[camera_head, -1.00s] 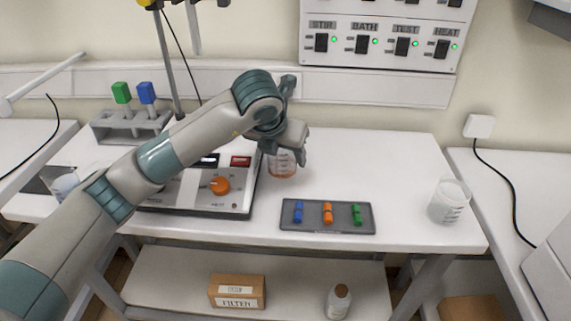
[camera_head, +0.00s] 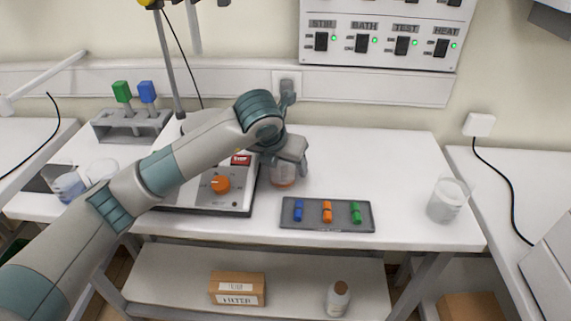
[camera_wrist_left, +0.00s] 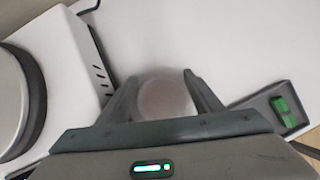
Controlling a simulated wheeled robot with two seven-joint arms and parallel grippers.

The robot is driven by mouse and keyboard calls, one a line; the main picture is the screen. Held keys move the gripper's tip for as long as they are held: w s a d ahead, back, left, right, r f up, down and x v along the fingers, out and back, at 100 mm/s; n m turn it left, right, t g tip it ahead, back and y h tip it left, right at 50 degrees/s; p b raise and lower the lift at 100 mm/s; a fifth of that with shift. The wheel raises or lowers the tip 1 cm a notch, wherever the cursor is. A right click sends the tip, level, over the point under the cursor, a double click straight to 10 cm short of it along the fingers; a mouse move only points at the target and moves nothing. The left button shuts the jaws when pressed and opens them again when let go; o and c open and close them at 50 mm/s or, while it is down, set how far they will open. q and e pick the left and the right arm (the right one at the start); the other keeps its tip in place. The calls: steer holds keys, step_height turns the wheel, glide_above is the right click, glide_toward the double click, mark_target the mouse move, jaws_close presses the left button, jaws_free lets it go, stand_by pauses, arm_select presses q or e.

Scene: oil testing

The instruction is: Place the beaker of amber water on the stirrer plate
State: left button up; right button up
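The beaker of amber water (camera_head: 283,181) is clear glass with orange-brown liquid low in it, right of the stirrer unit. My left gripper (camera_head: 289,162) points down over it. In the left wrist view the beaker (camera_wrist_left: 165,98) sits between the two fingers (camera_wrist_left: 162,80), which appear to touch its sides. I cannot tell whether its base touches the table. The stirrer unit (camera_head: 235,203) has an orange knob; my left arm hides most of its top. Its round plate (camera_wrist_left: 12,100) shows at the left of the wrist view. My right gripper is out of view.
A dark tray (camera_head: 342,224) with blue, orange and green pieces lies in front, right of the beaker. Another beaker (camera_head: 447,202) stands at the table's right. A grey rack (camera_head: 128,127) and a metal stand rod (camera_head: 170,65) are behind my arm. The table between tray and wall is clear.

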arm_select(q)
steer(key=shift+r, duration=0.1)
steer(key=shift+s+r, duration=0.15)
steer(key=shift+r, duration=0.1)
steer(key=b+v, duration=0.1)
steer(key=v, duration=1)
steer(key=shift+r+b, duration=0.2)
steer(key=shift+b, duration=0.1)
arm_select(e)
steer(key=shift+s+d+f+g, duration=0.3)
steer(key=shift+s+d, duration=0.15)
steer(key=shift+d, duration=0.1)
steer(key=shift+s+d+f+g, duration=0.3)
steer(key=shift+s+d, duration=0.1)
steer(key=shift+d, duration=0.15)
arm_select(q)
steer(key=shift+a, duration=0.15)
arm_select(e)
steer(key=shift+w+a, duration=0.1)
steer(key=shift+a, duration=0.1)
